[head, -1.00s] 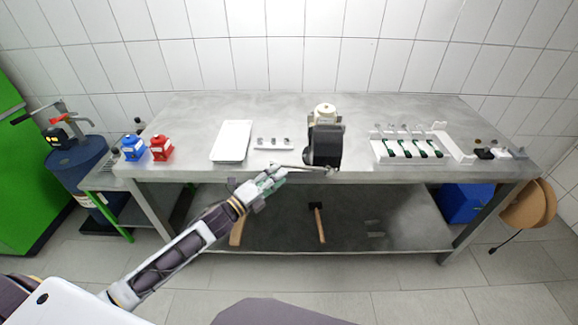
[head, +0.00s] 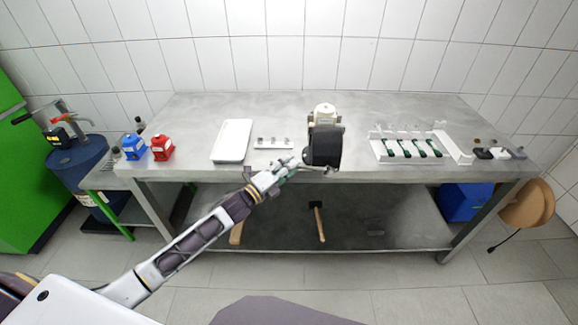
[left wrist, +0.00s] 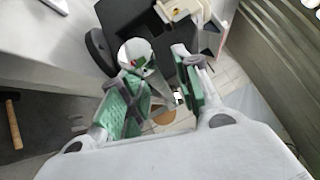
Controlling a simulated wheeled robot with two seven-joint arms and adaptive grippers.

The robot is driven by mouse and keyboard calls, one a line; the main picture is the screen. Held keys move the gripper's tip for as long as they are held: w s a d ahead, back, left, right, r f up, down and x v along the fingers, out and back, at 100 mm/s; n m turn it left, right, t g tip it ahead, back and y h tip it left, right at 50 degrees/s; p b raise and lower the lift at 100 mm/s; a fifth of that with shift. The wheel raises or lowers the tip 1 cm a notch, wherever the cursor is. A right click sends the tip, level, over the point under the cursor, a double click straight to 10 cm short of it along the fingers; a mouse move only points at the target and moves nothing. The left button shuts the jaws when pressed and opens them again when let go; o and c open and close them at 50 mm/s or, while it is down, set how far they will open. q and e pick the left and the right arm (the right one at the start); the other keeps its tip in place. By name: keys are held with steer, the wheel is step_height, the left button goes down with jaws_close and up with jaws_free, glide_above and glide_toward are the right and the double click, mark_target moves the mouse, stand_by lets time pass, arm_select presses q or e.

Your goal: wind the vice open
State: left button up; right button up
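The black vice (head: 324,146) stands at the front edge of the steel workbench, with a cream-coloured part (head: 324,113) on top. My left gripper (head: 290,163) is just left of the vice's lower front, at the bench edge. Its handle bar is mostly hidden by the gripper in the head view; a short end (head: 334,169) shows below the vice. In the left wrist view the green-padded fingers (left wrist: 158,92) stand apart. The dark vice body (left wrist: 140,22) and a pale round end (left wrist: 135,54) lie just beyond them. A grey bar shows between the fingers; contact is unclear. My right gripper is out of view.
On the workbench (head: 400,100) are a white tray (head: 232,141), a small holder (head: 273,143) left of the vice, and a white rack (head: 408,148) at right. A hammer (head: 318,221) lies on the lower shelf. The back of the bench is clear.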

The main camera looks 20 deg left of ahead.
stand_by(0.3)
arm_select(q)
jaws_close()
steer(key=shift+f, duration=0.1)
stand_by(0.4)
